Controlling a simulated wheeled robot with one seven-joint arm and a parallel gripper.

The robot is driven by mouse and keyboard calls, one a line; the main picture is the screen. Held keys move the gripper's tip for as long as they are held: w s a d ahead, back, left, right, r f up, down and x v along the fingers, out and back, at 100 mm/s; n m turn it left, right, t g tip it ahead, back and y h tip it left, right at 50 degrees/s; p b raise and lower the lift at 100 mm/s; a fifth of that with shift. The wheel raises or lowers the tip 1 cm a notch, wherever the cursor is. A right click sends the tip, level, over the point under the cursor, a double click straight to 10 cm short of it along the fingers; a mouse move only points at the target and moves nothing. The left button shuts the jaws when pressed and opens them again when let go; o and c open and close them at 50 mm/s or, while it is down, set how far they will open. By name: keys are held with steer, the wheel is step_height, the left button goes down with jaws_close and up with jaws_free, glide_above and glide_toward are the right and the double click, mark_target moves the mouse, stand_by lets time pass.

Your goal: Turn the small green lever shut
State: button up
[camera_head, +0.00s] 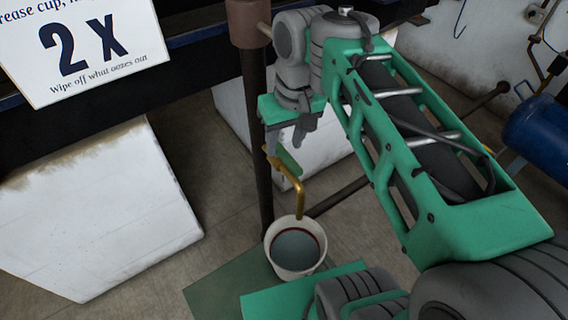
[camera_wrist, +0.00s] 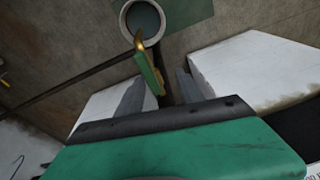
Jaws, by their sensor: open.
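The small green lever (camera_head: 288,160) sits at the top of a bent brass spout (camera_head: 298,183), just below my gripper (camera_head: 292,137) in the head view. In the wrist view the lever (camera_wrist: 149,72) slants between the fingertips of my gripper (camera_wrist: 160,76), nearer the left finger. The fingers are apart and hold nothing. I cannot tell whether the lever touches the left finger. The brass spout (camera_wrist: 139,42) points toward a white bucket (camera_head: 297,272) holding dark liquid. The lever's pivot is partly hidden by my gripper in the head view.
A dark upright pipe (camera_head: 256,130) stands just left of the lever. White blocks (camera_head: 110,215) stand on the floor to the left and behind. The bucket rests on a green mat (camera_head: 215,293). A blue tank (camera_head: 540,135) is at the right. A "2 X" sign (camera_head: 85,50) hangs upper left.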

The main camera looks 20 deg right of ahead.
mark_target(291, 161)
step_height(291, 161, up, 3)
steer(key=w+d+n+g+h+b, duration=0.1)
steer(key=w+d+g+b, duration=0.1)
steer(key=w, duration=0.1)
steer(key=f+b, duration=0.5)
steer(key=f, duration=0.1)
steer(key=f+b, duration=0.5)
steer(key=f, duration=0.1)
steer(key=shift+s+d, duration=0.2)
steer(key=shift+r, duration=0.1)
steer(key=shift+c, duration=0.4)
jaws_close()
